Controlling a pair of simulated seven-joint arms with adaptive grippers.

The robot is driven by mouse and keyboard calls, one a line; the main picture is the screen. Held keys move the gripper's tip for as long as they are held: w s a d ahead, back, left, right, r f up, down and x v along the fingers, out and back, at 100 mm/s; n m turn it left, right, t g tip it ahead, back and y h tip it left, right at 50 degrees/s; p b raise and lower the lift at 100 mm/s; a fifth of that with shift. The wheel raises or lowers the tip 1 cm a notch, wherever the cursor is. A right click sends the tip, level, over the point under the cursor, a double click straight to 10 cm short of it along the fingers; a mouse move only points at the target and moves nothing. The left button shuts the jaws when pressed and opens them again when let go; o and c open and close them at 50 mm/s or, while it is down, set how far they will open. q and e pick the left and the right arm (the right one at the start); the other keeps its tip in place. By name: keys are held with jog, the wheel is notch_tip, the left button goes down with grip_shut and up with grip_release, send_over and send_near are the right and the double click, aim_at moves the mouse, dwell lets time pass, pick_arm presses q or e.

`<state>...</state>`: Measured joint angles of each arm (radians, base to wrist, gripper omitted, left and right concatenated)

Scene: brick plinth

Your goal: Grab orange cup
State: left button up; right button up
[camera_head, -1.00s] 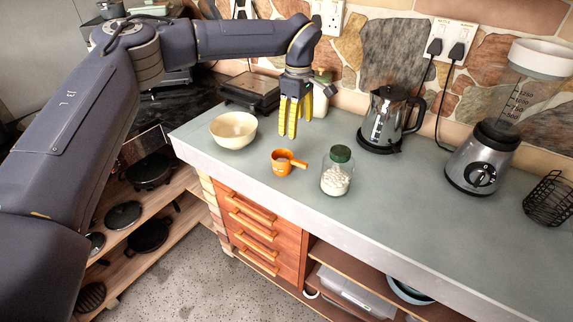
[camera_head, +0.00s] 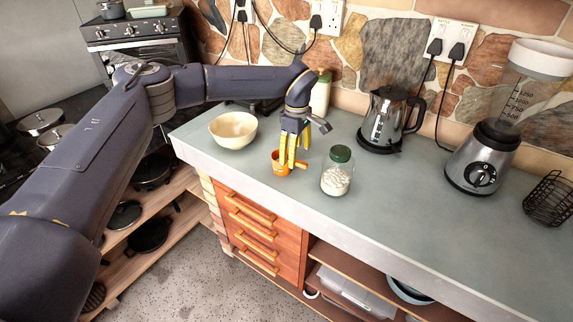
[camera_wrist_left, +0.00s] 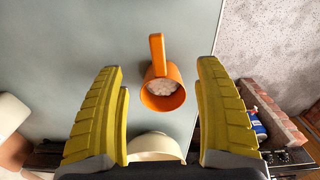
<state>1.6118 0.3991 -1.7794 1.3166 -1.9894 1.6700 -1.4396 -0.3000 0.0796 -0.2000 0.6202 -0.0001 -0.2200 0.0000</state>
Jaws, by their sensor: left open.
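The orange cup (camera_head: 279,168) stands on the grey worktop with its handle pointing right. In the left wrist view the orange cup (camera_wrist_left: 162,92) has something white inside, and its handle points up the picture. My left gripper (camera_head: 292,162) is just above and beside the cup in the head view, its yellow fingers hiding part of it. In the left wrist view my left gripper (camera_wrist_left: 162,85) is open, with the cup showing between its spread fingers and nothing held. My right gripper is not in view.
A glass jar with a green lid (camera_head: 337,172) stands close to the right of the cup. A cream bowl (camera_head: 233,130) is to the left. A kettle (camera_head: 385,120) and a blender (camera_head: 485,150) stand further right. The worktop between jar and blender is clear.

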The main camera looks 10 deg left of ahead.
pick_arm(q)
notch_tip(320, 180, down, 4)
jog(key=shift+a+f, duration=0.1)
grip_shut()
dwell(0.7)
